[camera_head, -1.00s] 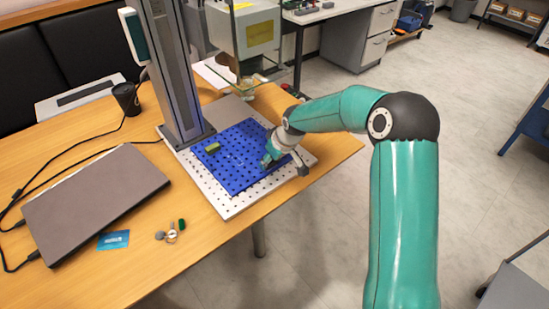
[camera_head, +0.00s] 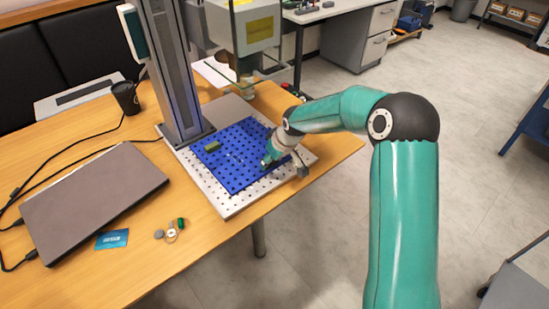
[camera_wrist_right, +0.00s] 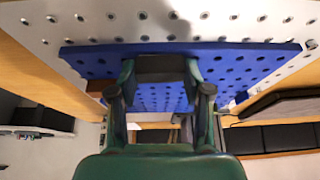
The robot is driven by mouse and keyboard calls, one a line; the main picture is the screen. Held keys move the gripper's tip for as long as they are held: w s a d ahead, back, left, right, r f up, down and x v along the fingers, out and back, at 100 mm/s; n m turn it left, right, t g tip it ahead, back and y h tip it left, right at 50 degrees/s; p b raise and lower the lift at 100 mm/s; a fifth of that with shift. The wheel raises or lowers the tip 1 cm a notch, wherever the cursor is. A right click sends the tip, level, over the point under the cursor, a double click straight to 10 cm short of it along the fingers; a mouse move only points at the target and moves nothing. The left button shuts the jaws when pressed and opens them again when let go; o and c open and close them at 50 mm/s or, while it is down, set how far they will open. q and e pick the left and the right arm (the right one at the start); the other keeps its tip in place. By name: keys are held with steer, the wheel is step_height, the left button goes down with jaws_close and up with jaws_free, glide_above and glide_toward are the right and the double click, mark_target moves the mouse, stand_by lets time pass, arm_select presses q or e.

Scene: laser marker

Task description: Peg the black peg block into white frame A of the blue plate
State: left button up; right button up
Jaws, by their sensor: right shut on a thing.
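The blue plate (camera_head: 235,178) with rows of holes lies on a light perforated base. It also shows in the right wrist view (camera_wrist_right: 220,62). My right gripper (camera_head: 267,160) is low over the plate's right part. In the right wrist view its fingers (camera_wrist_right: 160,70) are shut on the black peg block (camera_wrist_right: 160,67), which sits between the fingertips in front of the plate. Whether the block touches the plate I cannot tell. Small faint white marks (camera_head: 236,158) show near the plate's middle; I cannot tell which is frame A. My left gripper is not in view.
The marker's grey column (camera_head: 178,75) stands behind the plate, with the laser head (camera_head: 254,30) above. A closed laptop (camera_head: 95,200), a blue card (camera_head: 112,238) and small items lie left. A black cup (camera_head: 126,98) stands further back.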

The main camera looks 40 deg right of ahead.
steer(key=shift+f, duration=0.15)
steer(key=o, duration=0.9)
steer(key=shift+r, duration=0.2)
steer(key=v, duration=1.1)
steer(key=shift+s+r, duration=0.2)
steer(key=shift+r, duration=0.05)
